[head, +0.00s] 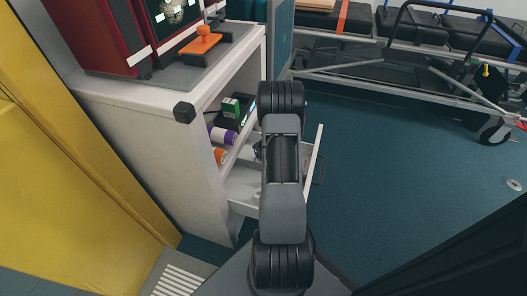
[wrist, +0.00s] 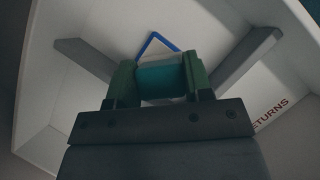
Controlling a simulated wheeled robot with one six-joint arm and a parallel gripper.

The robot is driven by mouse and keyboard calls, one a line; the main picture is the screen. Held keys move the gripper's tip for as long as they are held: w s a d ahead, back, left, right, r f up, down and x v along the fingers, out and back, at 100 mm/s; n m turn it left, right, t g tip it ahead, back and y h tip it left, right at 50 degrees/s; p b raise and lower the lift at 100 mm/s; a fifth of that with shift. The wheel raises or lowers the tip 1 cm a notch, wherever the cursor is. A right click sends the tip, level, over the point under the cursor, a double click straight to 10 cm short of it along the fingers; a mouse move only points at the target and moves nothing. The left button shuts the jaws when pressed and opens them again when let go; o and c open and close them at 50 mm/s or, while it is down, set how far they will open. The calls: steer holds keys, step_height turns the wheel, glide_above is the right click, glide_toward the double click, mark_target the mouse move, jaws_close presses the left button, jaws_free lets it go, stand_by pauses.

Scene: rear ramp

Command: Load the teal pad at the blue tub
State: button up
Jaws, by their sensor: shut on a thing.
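My gripper (wrist: 160,76) shows in the wrist view with a green finger on either side of a teal pad (wrist: 163,84). The fingers are shut on the pad. Beyond it is a pale box-like interior with grey bars and dark lettering that ends in "ETURNS". A blue-edged pale thing (wrist: 158,43) shows just behind the pad; I cannot tell whether it is touched or whether it is the blue tub. In the head view my arm reaches to the open white drawer (head: 241,186) and hides my gripper and the pad. No blue tub is clearly seen there.
The white cabinet (head: 130,118) has an orange-handled stamp-like thing (head: 202,41) on top. Its open shelf holds a purple-and-white roll (head: 222,135), an orange item (head: 220,156) and a green box (head: 231,107). A yellow panel (head: 70,170) stands left. Blue floor (head: 400,160) is clear right, before a stretcher (head: 455,75).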

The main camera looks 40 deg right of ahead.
steer(key=shift+f+b, duration=0.7)
steer(key=shift+b, duration=0.05)
stand_by(1.7)
steer(key=shift+r, duration=0.1)
step_height(320, 180, up, 7)
steer(key=p, duration=0.6)
steer(key=shift+f, duration=0.2)
stand_by(0.5)
step_height(320, 180, down, 7)
steer(key=b, duration=0.6)
steer(key=shift+r, duration=0.2)
